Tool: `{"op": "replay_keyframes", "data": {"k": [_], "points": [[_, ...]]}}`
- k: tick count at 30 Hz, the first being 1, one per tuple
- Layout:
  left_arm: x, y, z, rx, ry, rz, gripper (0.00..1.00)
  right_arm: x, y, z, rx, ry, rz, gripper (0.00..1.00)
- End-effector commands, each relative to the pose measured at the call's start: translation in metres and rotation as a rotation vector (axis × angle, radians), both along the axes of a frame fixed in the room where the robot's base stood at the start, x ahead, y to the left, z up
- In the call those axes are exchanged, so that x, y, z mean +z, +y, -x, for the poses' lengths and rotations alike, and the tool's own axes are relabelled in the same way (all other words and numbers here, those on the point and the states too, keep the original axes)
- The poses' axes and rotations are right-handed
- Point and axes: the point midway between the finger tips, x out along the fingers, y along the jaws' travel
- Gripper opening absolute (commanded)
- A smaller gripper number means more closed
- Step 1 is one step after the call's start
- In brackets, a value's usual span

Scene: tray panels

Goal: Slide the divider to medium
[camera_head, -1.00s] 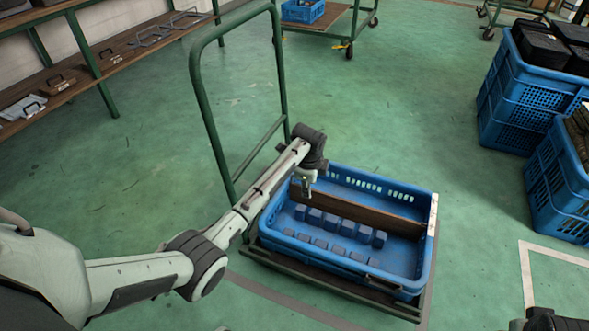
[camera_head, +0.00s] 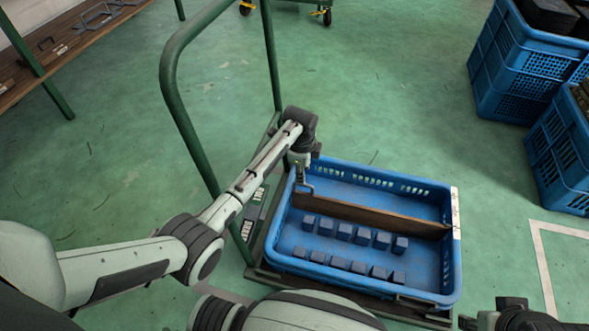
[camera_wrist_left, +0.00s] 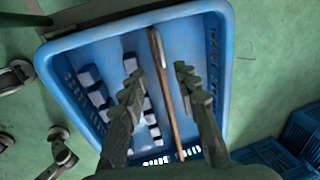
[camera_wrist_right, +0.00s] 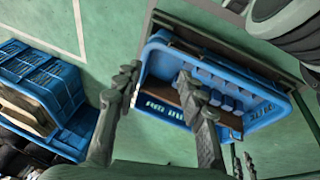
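The divider (camera_head: 375,216) is a long brown wooden board standing across the blue tray (camera_head: 450,270). It splits the tray into a far empty part and a near part with two rows of small blue blocks (camera_head: 343,231). My left gripper (camera_head: 304,186) is over the divider's left end. In the left wrist view the left gripper (camera_wrist_left: 159,80) is open, with the divider (camera_wrist_left: 165,95) running between its fingers; contact cannot be told. My right gripper (camera_wrist_right: 158,78) is open and empty in the right wrist view, apart from the tray. A white strip (camera_head: 455,215) sits on the tray's right rim.
The tray rests on a cart with a tall green handle (camera_head: 185,125) at its left. Stacked blue crates (camera_head: 515,75) stand at the right. A brown shelf (camera_head: 70,45) is at the upper left.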

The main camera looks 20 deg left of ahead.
Motion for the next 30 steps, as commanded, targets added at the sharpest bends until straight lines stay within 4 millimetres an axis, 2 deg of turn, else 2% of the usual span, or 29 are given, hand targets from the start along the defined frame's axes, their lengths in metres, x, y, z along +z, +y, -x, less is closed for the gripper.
{"op": "replay_keyframes", "data": {"k": [4,8,14,21,30], "points": [[-0.003,-0.002,0.001,-0.002,0.003,0.002,0.31,0.001,0.001,0.000,0.003,-0.008,-0.003,0.40],[-0.011,-0.002,-0.001,-0.001,0.002,0.002,0.31,0.002,0.008,-0.010,0.021,-0.052,-0.016,0.40],[-0.034,-0.001,-0.005,0.000,0.004,0.001,0.31,0.010,0.030,-0.040,0.072,-0.195,-0.057,0.40],[-0.057,-0.002,-0.010,-0.001,0.003,0.002,0.31,0.028,0.062,-0.079,0.139,-0.392,-0.121,0.40],[-0.074,-0.002,-0.014,-0.002,0.001,0.001,0.31,0.054,0.092,-0.107,0.193,-0.574,-0.183,0.40]]}}
